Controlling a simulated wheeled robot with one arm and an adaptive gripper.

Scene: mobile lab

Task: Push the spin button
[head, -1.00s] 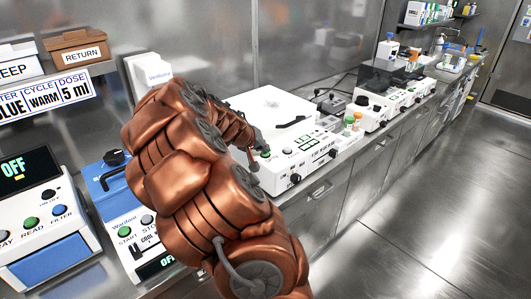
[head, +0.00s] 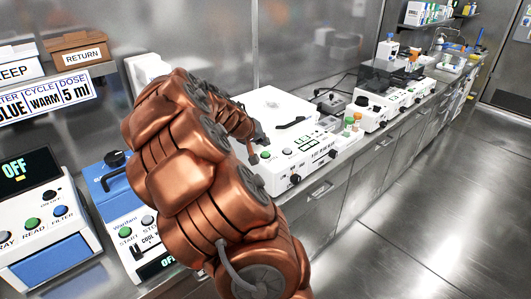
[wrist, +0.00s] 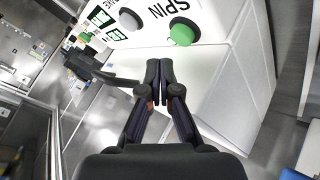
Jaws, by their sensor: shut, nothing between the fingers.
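The white spin machine (head: 285,128) stands on the bench. Its green round button (head: 265,155) is at the left of its front panel. In the wrist view the green button (wrist: 182,33) is beside the printed word SPIN, with a grey button (wrist: 130,19) further left. My gripper (head: 253,159) is just left of the green button in the head view. In the wrist view my gripper (wrist: 159,68) is shut and empty, its fingertips below and left of the green button. They look apart from it. My copper arm covers the bench left of the machine.
A blue and white machine (head: 122,205) with START and STOP buttons and a reader (head: 45,215) showing OFF stand at the left. The floor at the right is clear.

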